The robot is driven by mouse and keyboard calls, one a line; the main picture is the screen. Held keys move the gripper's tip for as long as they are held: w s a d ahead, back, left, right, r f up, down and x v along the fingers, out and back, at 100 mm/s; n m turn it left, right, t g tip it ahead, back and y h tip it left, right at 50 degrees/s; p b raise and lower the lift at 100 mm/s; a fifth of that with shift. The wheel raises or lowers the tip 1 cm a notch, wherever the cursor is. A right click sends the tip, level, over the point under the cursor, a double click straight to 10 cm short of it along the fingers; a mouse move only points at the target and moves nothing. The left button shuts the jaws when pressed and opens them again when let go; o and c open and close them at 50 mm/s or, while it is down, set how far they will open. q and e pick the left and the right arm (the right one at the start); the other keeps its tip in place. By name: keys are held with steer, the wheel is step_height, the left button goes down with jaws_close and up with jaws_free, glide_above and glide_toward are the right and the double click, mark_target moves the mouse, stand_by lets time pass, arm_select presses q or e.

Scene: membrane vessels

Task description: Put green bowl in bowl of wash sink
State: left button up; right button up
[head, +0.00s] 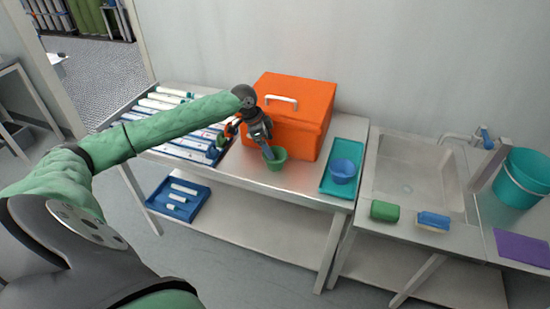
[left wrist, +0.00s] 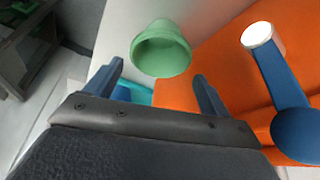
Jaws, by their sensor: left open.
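The green bowl (head: 275,164) is small and stands on the metal table in front of the orange box. My left gripper (head: 268,151) is open at the bowl, and a fingertip overlaps its rim in the head view. In the left wrist view the green bowl (left wrist: 162,50) appears just beyond and between the two separated fingers (left wrist: 160,75). Nothing is held between them. I cannot tell whether a finger touches the bowl. The wash sink (head: 408,180) is at the right, and its basin looks empty. My right gripper is not in view.
An orange box (head: 318,105) stands close behind the bowl. A teal tray (head: 346,155) with a blue bowl (head: 343,170) lies between it and the sink. The tap (head: 470,138) is behind the basin.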

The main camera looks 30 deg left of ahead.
mark_target(277, 158)
arm_select(q)
steer(key=x, duration=0.3)
steer(key=shift+a+f+p, duration=0.1)
steer(key=shift+f+p, duration=0.05)
steer(key=shift+p, duration=0.25)
steer(key=shift+p+x, duration=0.85)
steer(key=shift+x, duration=1.65)
steer(key=c, duration=0.8)
steer(key=shift+o, duration=0.2)
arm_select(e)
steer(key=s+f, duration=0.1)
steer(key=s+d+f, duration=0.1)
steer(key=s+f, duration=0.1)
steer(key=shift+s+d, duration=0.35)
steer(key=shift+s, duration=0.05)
